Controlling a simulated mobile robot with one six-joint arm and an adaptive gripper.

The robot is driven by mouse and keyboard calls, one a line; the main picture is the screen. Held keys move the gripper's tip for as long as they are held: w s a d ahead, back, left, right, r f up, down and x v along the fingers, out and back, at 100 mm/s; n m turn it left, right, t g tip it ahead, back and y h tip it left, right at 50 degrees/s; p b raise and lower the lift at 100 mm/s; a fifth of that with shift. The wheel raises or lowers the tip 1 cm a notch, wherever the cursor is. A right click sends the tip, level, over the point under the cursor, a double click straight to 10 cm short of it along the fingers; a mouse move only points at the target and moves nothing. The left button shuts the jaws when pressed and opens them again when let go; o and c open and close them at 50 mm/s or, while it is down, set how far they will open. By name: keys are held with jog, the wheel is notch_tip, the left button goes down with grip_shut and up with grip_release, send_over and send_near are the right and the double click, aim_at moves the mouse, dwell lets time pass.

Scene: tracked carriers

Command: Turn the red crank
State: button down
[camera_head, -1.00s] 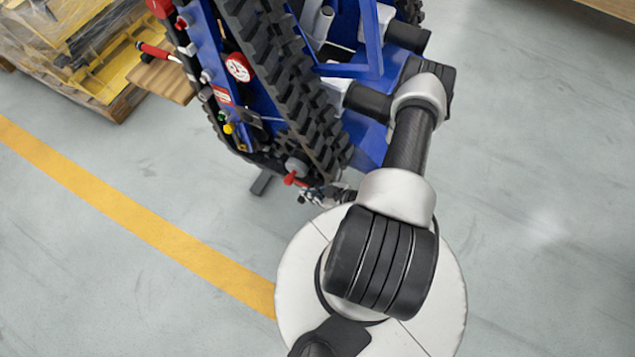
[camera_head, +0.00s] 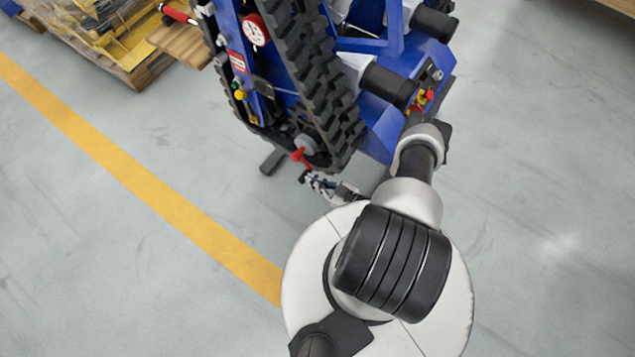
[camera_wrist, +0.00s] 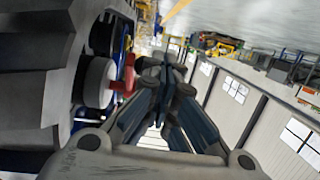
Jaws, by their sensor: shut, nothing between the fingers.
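A small red crank (camera_head: 301,157) sits at the lower end of the blue tracked carrier (camera_head: 377,136), by a grey round hub beside the black track. In the wrist view the red crank (camera_wrist: 128,76) stands just left of the fingers, next to the pale round hub (camera_wrist: 98,82). My gripper (camera_head: 308,177) is just below the crank in the head view. Its fingers (camera_wrist: 168,68) are closed together and hold nothing. They look close to the crank, but I cannot tell whether they touch it.
The black track (camera_head: 318,80) rises beside the crank. A dial gauge (camera_head: 255,31), a red-gripped bar (camera_head: 178,14) and another red part (camera_head: 420,98) are on or near the carrier. A wooden pallet (camera_head: 135,72) stands upper left. Floor left and right is open.

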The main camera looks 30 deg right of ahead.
jog(key=shift+w+f+t, duration=0.25)
jog(key=shift+f+t, duration=0.1)
jog(key=shift+t, duration=0.05)
dwell(0.4)
